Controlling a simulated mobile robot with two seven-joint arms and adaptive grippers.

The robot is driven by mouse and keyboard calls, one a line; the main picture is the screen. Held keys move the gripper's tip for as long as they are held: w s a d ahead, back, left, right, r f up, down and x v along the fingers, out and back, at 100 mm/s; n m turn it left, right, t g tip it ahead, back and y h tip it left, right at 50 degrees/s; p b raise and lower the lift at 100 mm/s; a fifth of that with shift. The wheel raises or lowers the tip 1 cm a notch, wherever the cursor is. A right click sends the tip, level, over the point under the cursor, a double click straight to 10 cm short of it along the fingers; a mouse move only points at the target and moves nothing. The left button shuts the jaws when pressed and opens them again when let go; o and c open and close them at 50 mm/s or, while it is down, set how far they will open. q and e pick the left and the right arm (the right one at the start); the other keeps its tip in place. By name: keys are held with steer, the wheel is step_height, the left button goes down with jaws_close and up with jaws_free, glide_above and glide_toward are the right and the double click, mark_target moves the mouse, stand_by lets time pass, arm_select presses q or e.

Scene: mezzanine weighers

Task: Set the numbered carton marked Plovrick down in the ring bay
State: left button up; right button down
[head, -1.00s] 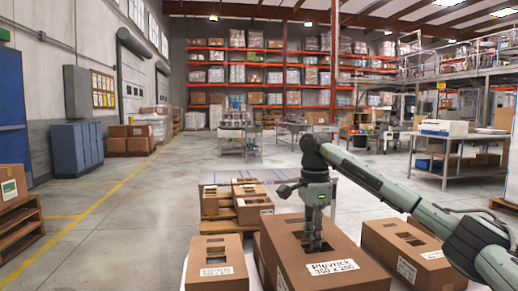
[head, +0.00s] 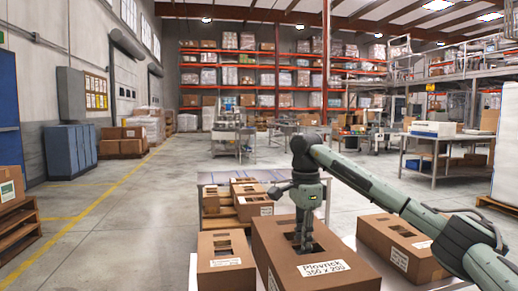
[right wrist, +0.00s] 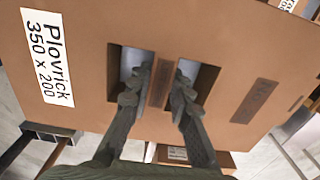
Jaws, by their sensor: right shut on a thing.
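The carton marked Plovrick 350 x 200 (head: 282,247) stands upright at the bottom centre of the head view, its white label facing me. In the right wrist view its brown top (right wrist: 85,110) fills most of the frame. My right gripper (head: 304,246) comes down onto it from above. In the wrist view its fingers (right wrist: 157,95) reach into two slots and are shut on the strip between them. I cannot tell whether the carton's base is clear of the surface below. My left gripper is out of view. I cannot make out the ring bay.
A carton (head: 226,272) stands close on the left and another (head: 378,232) on the right, by a white surface (head: 350,244). Several cartons (head: 254,203) sit on a pallet behind. Open floor (head: 120,240) lies to the left. Workbenches and racks stand farther back.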

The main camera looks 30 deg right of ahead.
steer(key=shift+s+a+f+n, duration=0.3)
steer(key=shift+f+n, duration=0.1)
steer(key=shift+f, duration=0.15)
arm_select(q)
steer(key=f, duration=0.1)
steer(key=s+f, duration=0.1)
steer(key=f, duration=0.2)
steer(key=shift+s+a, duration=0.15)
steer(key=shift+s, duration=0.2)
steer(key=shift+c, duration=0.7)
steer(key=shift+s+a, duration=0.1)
arm_select(e)
steer(key=s+a+f+n, duration=0.5)
steer(key=a+f+n, duration=0.1)
steer(key=f, duration=0.3)
steer(key=s+a+f+n, duration=0.4)
steer(key=a+f+n, duration=0.2)
steer(key=f+n, duration=0.1)
steer(key=s+a+f+n, duration=0.5)
steer(key=a+f+n, duration=0.2)
steer(key=f, duration=0.3)
steer(key=shift+s+f, duration=0.3)
steer(key=shift+f, duration=0.05)
